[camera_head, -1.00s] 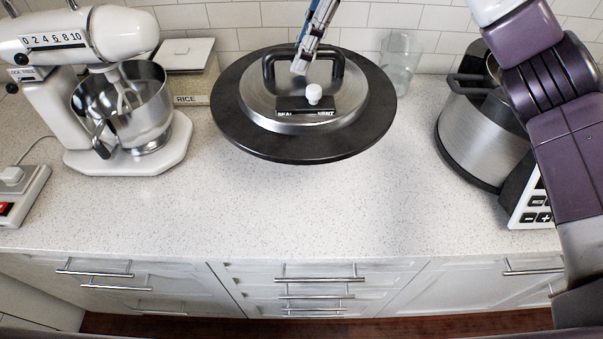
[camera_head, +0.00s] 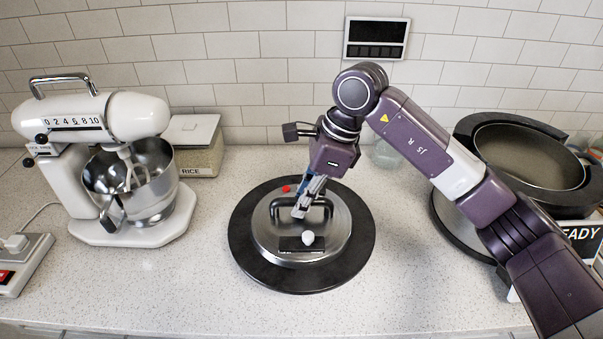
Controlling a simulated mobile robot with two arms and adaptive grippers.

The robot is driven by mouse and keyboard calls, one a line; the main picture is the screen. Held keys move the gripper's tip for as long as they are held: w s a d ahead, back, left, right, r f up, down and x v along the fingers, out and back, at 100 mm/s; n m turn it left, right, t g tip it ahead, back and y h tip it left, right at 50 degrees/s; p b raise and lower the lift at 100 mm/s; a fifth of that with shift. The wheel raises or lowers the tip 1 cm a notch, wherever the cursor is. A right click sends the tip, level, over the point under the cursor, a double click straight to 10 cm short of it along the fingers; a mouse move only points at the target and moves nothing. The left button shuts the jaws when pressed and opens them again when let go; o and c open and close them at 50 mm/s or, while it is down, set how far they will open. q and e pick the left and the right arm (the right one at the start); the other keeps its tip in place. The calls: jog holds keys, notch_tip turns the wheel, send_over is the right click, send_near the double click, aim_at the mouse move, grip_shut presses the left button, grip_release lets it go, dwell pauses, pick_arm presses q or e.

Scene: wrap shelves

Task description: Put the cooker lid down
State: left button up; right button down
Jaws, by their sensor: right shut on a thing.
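The cooker lid (camera_head: 268,236) is a round silver disc with a wide black rim, a black loop handle and a white vent knob. It is level at the middle of the counter and appears to rest on it; the contact under its rim is hidden. My right gripper (camera_head: 304,211) comes down from behind and is shut on the lid's handle. My left gripper is out of view. The cooker (camera_head: 462,228) stands open at the right, partly hidden by my right arm.
A white stand mixer (camera_head: 130,225) with a steel bowl stands left of the lid. A rice box (camera_head: 200,160) and a glass jar (camera_head: 384,155) are behind. A power strip (camera_head: 22,264) lies at far left. Counter (camera_head: 200,290) in front of the lid is clear.

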aim_at(301, 222)
jog(key=shift+a+f, duration=0.1)
jog(key=shift+f, duration=0.55)
notch_tip(301, 222, down, 3)
jog(key=shift+r+p, duration=0.1)
jog(key=shift+p, duration=0.5)
jog(key=shift+w+f, duration=0.1)
jog(key=shift+f, duration=0.3)
jog(key=shift+f, duration=0.1)
jog(key=shift+f+b, duration=0.25)
jog(key=shift+b, duration=0.25)
jog(key=shift+f+b, duration=0.25)
jog(key=shift+b, duration=0.05)
jog(key=c, duration=1.9)
grip_release()
jog(key=shift+f, duration=0.1)
